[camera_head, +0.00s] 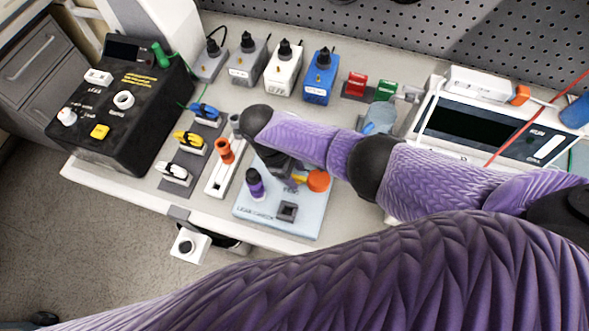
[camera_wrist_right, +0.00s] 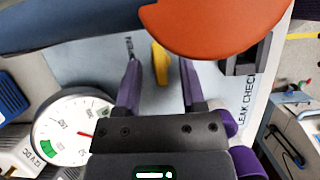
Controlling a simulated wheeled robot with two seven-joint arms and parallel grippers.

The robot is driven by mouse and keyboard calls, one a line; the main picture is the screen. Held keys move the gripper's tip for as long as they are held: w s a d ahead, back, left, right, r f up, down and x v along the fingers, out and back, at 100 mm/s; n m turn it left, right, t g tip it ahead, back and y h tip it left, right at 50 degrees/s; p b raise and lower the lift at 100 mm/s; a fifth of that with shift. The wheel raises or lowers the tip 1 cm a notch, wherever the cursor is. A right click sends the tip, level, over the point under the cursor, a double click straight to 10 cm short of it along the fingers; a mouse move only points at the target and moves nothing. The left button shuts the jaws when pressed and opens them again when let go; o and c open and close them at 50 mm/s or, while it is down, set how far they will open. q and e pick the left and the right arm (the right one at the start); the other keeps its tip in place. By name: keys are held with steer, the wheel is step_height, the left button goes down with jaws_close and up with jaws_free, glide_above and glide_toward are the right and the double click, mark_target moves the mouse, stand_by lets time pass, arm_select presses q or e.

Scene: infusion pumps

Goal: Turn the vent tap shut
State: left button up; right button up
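The light blue leak check board (camera_head: 250,213) lies at the front middle of the bench. A small yellow lever, which looks like the vent tap (camera_wrist_right: 160,63), stands out from it in the right wrist view. It partly shows in the head view (camera_head: 299,179), beside an orange round knob (camera_head: 318,181). That orange part (camera_wrist_right: 215,25) looms large at the top of the wrist view. My right gripper (camera_wrist_right: 160,70) is open, its purple fingers apart on either side of the yellow lever, with gaps showing. In the head view my right arm hides much of the board. My left gripper is out of view.
A purple-topped post (camera_head: 255,184) and a dark square socket (camera_head: 287,211) stand on the board. A round gauge (camera_wrist_right: 75,130) is close by. A black box (camera_head: 120,105) stands left, several coloured plugs behind, and a white device (camera_head: 470,125) right.

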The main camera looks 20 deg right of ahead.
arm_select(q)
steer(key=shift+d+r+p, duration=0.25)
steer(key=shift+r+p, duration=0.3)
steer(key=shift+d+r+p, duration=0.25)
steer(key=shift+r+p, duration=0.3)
arm_select(e)
steer(key=v, duration=1)
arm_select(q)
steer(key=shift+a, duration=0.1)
